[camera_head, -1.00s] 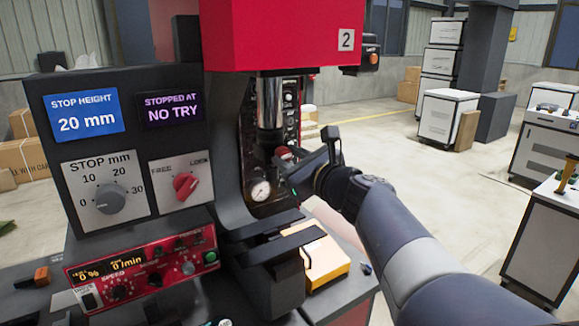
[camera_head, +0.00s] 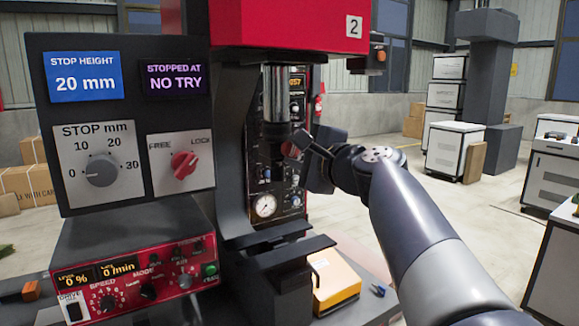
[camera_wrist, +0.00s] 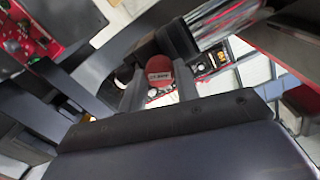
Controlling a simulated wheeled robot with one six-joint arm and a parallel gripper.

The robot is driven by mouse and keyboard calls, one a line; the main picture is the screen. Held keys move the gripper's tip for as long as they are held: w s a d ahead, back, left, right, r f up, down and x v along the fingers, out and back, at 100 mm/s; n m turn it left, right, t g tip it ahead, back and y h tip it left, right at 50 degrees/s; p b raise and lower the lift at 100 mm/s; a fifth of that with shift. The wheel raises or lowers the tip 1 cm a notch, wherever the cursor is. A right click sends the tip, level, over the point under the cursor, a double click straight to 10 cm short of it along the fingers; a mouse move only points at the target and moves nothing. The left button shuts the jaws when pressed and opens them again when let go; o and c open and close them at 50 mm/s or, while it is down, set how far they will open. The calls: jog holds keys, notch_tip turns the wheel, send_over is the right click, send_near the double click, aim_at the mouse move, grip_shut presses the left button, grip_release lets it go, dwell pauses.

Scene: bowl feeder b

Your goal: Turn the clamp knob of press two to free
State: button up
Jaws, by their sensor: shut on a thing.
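The clamp knob (camera_head: 184,164) is a red rotary knob on a white plate at the left of press two (camera_head: 290,22). The plate reads FREE at the left and LOCK at the right. The knob's pale mark points up and right, towards LOCK. My gripper (camera_head: 307,160) is to the right of the press's ram, well apart from the knob. In the wrist view, a red round-ended thing (camera_wrist: 160,72) with a small grey label lies between my fingers. My gripper is shut on it. Its lower part is hidden.
The grey stop-height knob (camera_head: 102,168) sits left of the clamp knob. A red control panel (camera_head: 140,275) juts out below both. A yellow block (camera_head: 335,275) lies near the press base. The ram (camera_head: 275,95) and dark column stand between gripper and knob.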

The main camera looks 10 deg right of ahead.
jog(key=n+b, duration=0.3)
jog(key=n, duration=0.1)
jog(key=shift+n+b, duration=0.35)
jog(key=shift+n, duration=0.05)
dwell(0.4)
jog(key=o, duration=1)
jog(key=b+v, duration=0.2)
jog(key=v, duration=0.8)
jog(key=shift+s, duration=0.45)
jog(key=p+x, duration=0.2)
jog(key=x, duration=0.9)
jog(key=shift+d, duration=0.1)
